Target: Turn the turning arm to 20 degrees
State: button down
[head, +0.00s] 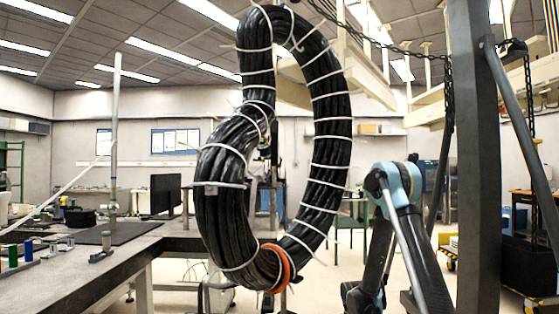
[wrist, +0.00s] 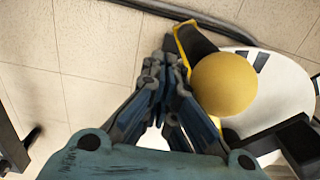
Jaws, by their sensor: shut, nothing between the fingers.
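A thick black coil (head: 325,150) bound with white ties fills the middle of the head view. An orange band (head: 284,268) wraps its lower part. My gripper (wrist: 163,62) shows in the wrist view, pointing down toward the tiled floor, with its fingers shut and empty. A yellow ball (wrist: 224,84) is just right of the fingers, over a white round plate (wrist: 285,90) with black marks. Whether the fingers touch the ball is unclear. I cannot tell which part is the turning arm, and no angle reading is legible. In the head view my fingertips cannot be made out.
A dark upright post (head: 473,150) with chains stands at right. A long workbench (head: 75,275) with small items runs along the left. In the wrist view, a yellow-edged dark piece (wrist: 190,42) lies beside the ball, and a dark tube (wrist: 200,17) crosses the floor.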

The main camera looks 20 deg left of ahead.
jog(key=shift+s+a, duration=0.1)
jog(key=shift+s, duration=0.05)
jog(key=shift+s+a, duration=0.6)
jog(key=shift+s, duration=0.35)
jog(key=shift+s+a, duration=0.1)
jog(key=shift+s, duration=0.05)
jog(key=shift+s+a, duration=0.65)
jog(key=shift+s, duration=0.2)
jog(key=shift+s+a, duration=0.15)
jog(key=shift+w+d+r, duration=0.25)
jog(key=shift+r, duration=1.75)
jog(key=shift+w+d+r, duration=0.2)
jog(key=shift+d+r, duration=0.05)
jog(key=shift+r, duration=1.75)
jog(key=shift+w+d+r, duration=0.25)
jog(key=shift+r, duration=1.75)
